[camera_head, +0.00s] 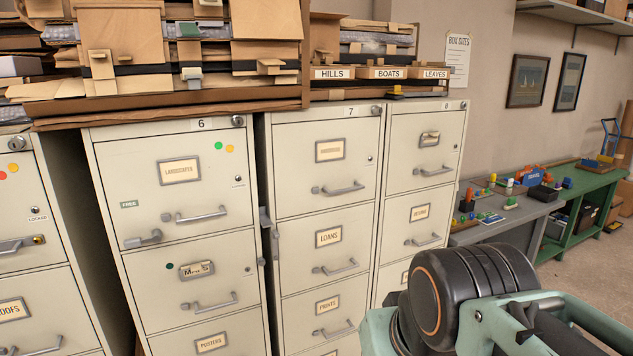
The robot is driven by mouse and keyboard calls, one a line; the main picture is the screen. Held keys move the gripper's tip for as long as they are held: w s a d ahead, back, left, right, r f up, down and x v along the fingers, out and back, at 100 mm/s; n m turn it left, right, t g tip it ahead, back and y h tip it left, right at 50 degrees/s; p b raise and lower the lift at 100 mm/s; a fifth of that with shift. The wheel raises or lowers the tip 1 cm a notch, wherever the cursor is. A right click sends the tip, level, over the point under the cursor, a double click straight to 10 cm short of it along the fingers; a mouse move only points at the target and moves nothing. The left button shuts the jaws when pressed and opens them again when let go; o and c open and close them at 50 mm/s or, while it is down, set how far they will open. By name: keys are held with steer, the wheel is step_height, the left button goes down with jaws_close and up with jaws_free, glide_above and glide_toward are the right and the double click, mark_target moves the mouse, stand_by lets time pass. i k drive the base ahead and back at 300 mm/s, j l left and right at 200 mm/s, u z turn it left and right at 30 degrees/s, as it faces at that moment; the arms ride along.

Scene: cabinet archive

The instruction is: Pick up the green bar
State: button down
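No single thing stands out clearly as the green bar. A small dark green piece (187,29) sits among the cardboard packs on top of cabinet 6. A small green block (510,203) lies on the grey bench at the right, too small to make out well. A black and mint part of my arm fills the lower right, in front of cabinet 7's right neighbour and the bench. My gripper's fingers do not show, so I cannot see whether they hold anything.
Beige filing cabinets (190,260) with closed drawers and protruding handles stand across the left and middle. Labelled cardboard trays (380,72) lie on top. The grey bench (520,215) holds several small coloured items; a green bench (590,195) stands beyond. Floor shows at far right.

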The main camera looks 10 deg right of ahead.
mark_target(512, 203)
steer(key=z, duration=1.35)
steer(key=u, duration=1.2)
steer(key=i+l+z, duration=0.8)
steer(key=z, duration=0.25)
steer(key=i+l+z, duration=0.15)
steer(key=i+z, duration=0.65)
steer(key=i, duration=0.15)
